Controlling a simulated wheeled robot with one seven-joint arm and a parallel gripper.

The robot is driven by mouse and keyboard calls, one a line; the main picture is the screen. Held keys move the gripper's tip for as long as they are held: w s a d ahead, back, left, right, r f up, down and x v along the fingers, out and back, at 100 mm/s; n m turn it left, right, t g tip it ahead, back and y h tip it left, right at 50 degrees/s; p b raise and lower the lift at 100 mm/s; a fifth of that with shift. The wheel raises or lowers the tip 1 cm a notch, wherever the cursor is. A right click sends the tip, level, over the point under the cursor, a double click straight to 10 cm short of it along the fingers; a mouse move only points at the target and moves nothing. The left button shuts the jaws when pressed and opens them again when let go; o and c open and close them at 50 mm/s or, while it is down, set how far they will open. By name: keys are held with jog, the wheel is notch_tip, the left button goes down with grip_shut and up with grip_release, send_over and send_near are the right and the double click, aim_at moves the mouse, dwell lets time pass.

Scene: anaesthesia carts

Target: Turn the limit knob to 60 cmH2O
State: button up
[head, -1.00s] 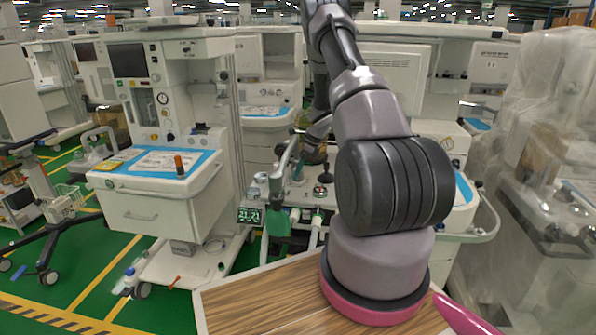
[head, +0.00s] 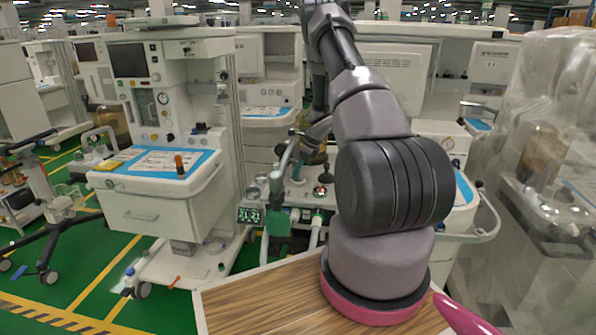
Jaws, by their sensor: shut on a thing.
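My arm reaches over to the breathing-circuit unit (head: 302,195) of the anaesthesia machine in the middle. My gripper (head: 304,162) is small and partly hidden at the far end of the arm, low over the top of this unit, behind the silver curved tube. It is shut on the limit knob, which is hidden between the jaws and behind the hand. The knob's scale and pointer are too small to read. A small display (head: 249,215) with green digits faces me at the unit's left front.
A silver curved tube (head: 283,160) stands beside my gripper, with a green bag (head: 279,224) below it. A red-and-black control (head: 320,191) sits to the right. A cart with a blue-topped drawer (head: 160,195) stands left; plastic-covered equipment (head: 545,170) stands right.

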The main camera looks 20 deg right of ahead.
jog(key=shift+m+t+h, duration=0.35)
jog(key=shift+m, duration=0.9)
jog(key=shift+m+t+h, duration=0.35)
jog(key=shift+m, duration=0.9)
jog(key=o, duration=1.4)
jog(key=shift+c, duration=0.2)
jog(key=v, duration=1)
jog(key=shift+r, duration=0.4)
jog(key=shift+s, duration=0.1)
